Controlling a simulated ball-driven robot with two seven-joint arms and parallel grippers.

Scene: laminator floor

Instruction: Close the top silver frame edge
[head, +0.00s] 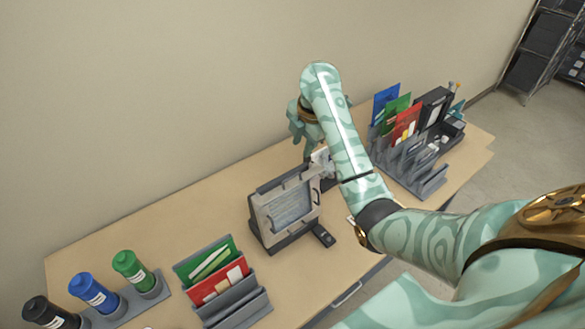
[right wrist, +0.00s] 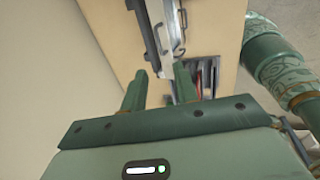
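The snap frame (head: 257,217) stands tilted on a dark base on the table, with silver edges around a grey panel. A light silver piece (head: 320,156) sticks up at its upper right corner, partly behind my right arm. My right gripper (head: 307,153) is behind that corner, pointing down, its fingertips partly hidden. In the right wrist view, the gripper (right wrist: 160,81) has its two green fingers spread apart. The end of a silver frame edge (right wrist: 164,45) reaches toward the gap between them; I cannot tell if it touches a finger. My left gripper is out of view.
A black device (head: 324,236) lies by the base. A file holder (head: 240,301) with green and red folders and black, blue and green bottles (head: 88,291) stand at left. A grey organizer (head: 425,181) stands at right. The wall is close behind the table (head: 180,215).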

